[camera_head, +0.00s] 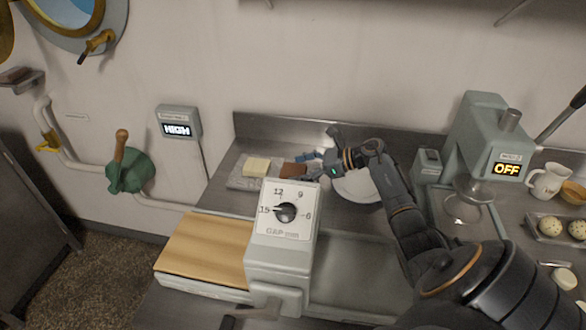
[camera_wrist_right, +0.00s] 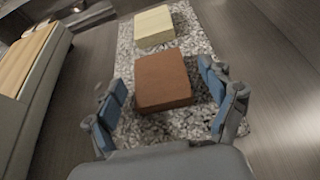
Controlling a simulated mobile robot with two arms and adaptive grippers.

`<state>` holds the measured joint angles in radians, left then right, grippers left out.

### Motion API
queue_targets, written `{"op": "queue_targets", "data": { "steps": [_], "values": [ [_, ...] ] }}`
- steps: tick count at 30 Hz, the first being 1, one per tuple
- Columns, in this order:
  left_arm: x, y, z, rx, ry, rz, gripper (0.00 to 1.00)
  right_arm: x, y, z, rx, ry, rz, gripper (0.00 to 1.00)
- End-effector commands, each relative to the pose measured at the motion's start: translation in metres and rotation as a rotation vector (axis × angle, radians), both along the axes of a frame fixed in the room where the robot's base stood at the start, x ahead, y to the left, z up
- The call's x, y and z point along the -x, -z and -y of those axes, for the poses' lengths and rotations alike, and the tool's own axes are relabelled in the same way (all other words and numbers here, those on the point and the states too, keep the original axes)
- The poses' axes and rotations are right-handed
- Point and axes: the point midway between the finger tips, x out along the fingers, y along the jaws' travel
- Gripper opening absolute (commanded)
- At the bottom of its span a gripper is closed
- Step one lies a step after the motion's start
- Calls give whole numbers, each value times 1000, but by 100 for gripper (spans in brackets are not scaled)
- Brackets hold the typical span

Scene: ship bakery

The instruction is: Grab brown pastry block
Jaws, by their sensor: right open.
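The brown pastry block (camera_wrist_right: 162,80) lies on a speckled grey slab (camera_wrist_right: 124,68) in the right wrist view. In the head view the brown block (camera_head: 292,170) shows small, close to my right gripper (camera_head: 309,157). In the wrist view my right gripper (camera_wrist_right: 165,102) is open, its blue-padded fingers to either side of the block's near part, with gaps between pads and block. A pale yellow block (camera_wrist_right: 154,27) lies beyond the brown one on the same slab; it also shows in the head view (camera_head: 256,167). My left gripper is not in view.
A grey machine with a dial (camera_head: 286,212) and a wooden board (camera_head: 205,249) stand in front of the slab. A white round dish (camera_head: 357,187) is partly behind my right arm. A mixer (camera_head: 487,140) marked OFF stands right, near a tray of eggs (camera_head: 553,238).

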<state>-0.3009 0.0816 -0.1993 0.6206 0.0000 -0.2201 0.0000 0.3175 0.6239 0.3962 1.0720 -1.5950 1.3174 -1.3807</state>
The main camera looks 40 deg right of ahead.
Motion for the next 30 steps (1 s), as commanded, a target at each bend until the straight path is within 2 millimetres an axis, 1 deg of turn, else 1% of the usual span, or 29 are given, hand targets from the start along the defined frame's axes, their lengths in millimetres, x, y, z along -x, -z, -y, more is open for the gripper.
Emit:
{"op": "queue_targets", "data": {
  "steps": [7, 8, 9, 11, 12, 14, 15, 16, 17, 26, 30],
  "values": [
    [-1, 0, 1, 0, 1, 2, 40, -2, 2, -1, 2, -1, 0, 83],
    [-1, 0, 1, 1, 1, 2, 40, -2, 1, -1, 1, 0, 0, 79],
    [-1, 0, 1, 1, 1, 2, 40, -2, 1, -1, 1, 0, 0, 71],
    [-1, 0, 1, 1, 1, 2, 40, -2, 1, -1, 1, 0, 0, 59],
    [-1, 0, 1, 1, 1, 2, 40, -1, 1, -1, 1, 0, 0, 50],
    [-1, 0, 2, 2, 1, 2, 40, -1, 1, -1, 1, 0, 0, 38],
    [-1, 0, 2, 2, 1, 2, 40, -1, 1, -1, 1, 0, 0, 30],
    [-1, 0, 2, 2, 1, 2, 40, -1, 1, -1, 1, 0, 0, 24],
    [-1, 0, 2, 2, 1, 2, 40, -1, 1, -1, 1, 0, 0, 23],
    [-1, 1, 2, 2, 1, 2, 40, -1, 0, -1, 2, 0, 1, 22],
    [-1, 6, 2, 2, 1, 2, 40, -1, -8, 0, 5, -1, 2, 22]
  ]
}}
